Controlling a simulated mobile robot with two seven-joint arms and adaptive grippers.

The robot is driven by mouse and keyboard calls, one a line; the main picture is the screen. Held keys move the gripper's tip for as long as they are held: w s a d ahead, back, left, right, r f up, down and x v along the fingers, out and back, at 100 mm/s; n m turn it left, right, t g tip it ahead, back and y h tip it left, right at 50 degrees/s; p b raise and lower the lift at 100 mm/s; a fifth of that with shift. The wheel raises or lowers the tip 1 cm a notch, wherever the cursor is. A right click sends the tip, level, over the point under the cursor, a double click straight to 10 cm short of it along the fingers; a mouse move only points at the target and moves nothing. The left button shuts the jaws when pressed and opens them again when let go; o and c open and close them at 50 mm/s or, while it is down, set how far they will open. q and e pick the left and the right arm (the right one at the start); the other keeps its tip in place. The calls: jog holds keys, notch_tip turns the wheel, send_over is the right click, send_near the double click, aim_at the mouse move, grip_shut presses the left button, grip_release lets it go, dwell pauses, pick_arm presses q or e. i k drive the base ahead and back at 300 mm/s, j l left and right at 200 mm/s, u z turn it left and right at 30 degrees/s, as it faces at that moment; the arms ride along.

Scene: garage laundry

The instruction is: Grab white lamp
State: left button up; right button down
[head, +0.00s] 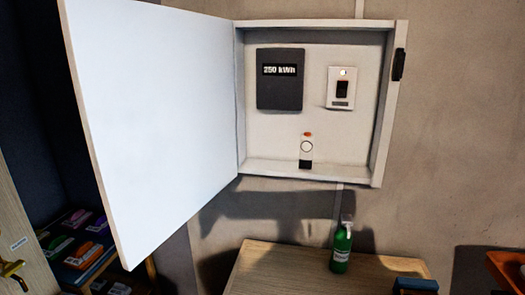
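A small upright object (306,150) stands on the floor of the open white wall cabinet, below the meter and the switch. It has a pale body with a round white face, an orange top and a black base. It is the only thing in view that looks like the white lamp, but it is too small to be sure. Neither of my grippers shows in the head view, and nothing touches the object.
The cabinet door (150,120) is swung wide open to the left. A dark meter (280,79) and a switch (341,88) are on the cabinet's back. Below, a green bottle (342,247) stands on a wooden top (275,270). An orange tray (508,266) is at right, shelves at left.

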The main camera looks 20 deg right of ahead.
aim_at(306, 148)
jog(key=z, duration=0.5)
jog(key=l+z, duration=0.15)
jog(key=z, duration=0.2)
jog(key=l+z, duration=0.15)
jog(key=z, duration=0.2)
jog(key=l+z, duration=0.15)
jog(key=z, duration=0.2)
jog(key=i+l, duration=0.1)
jog(key=l, duration=0.25)
jog(key=i+l, duration=0.15)
jog(key=l, duration=0.15)
